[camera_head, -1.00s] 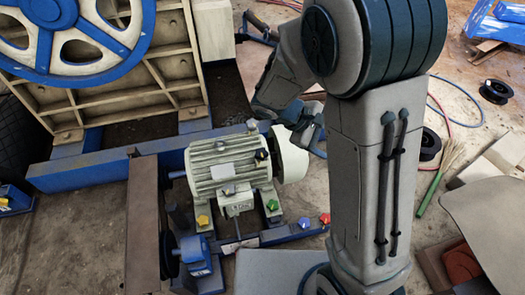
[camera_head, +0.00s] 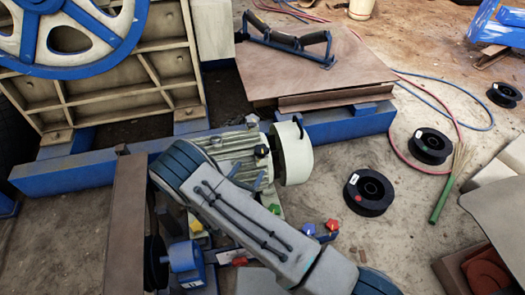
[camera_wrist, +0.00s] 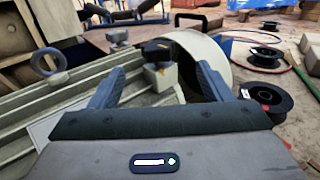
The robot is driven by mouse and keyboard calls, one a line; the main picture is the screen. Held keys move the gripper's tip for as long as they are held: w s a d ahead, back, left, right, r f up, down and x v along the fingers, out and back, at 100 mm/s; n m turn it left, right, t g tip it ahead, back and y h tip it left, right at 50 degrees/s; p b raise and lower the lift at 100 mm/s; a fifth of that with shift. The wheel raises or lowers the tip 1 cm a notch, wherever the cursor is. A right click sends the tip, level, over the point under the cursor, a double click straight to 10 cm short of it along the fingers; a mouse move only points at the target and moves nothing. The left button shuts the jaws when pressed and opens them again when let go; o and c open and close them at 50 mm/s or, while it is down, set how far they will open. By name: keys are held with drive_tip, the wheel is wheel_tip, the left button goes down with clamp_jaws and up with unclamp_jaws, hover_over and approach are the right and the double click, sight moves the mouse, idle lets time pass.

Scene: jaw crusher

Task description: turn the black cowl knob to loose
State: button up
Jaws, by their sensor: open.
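The black cowl knob (camera_head: 262,152) has a small yellow mark and sits on top of the pale ribbed motor (camera_head: 238,142), near its round white cowl (camera_head: 293,152). In the wrist view the knob (camera_wrist: 158,50) stands on a pale square block, centred between my fingers and a little beyond their tips. My gripper (camera_wrist: 160,68) is open and empty, with one finger on each side of the knob in the picture and no visible contact. In the head view my forearm hides much of the motor and most of the gripper.
Yellow (camera_head: 196,225), red (camera_head: 332,225) and blue (camera_head: 309,230) knobs sit low around the motor base. A metal lifting eye (camera_wrist: 50,63) rises left of my gripper. A blue beam (camera_head: 95,172) runs behind the motor. Black spools (camera_head: 369,192) lie on the floor to the right.

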sight(263, 146)
drive_tip(key=b+x, duration=0.1)
drive_tip(key=x, duration=0.5)
drive_tip(key=b+x, duration=0.1)
drive_tip(key=x, duration=0.6)
drive_tip(key=shift+w+a+f, duration=0.1)
drive_tip(key=shift+w+f, duration=0.1)
drive_tip(key=shift+w, duration=0.2)
drive_tip(key=shift+c, duration=0.3)
drive_tip(key=c, duration=0.9)
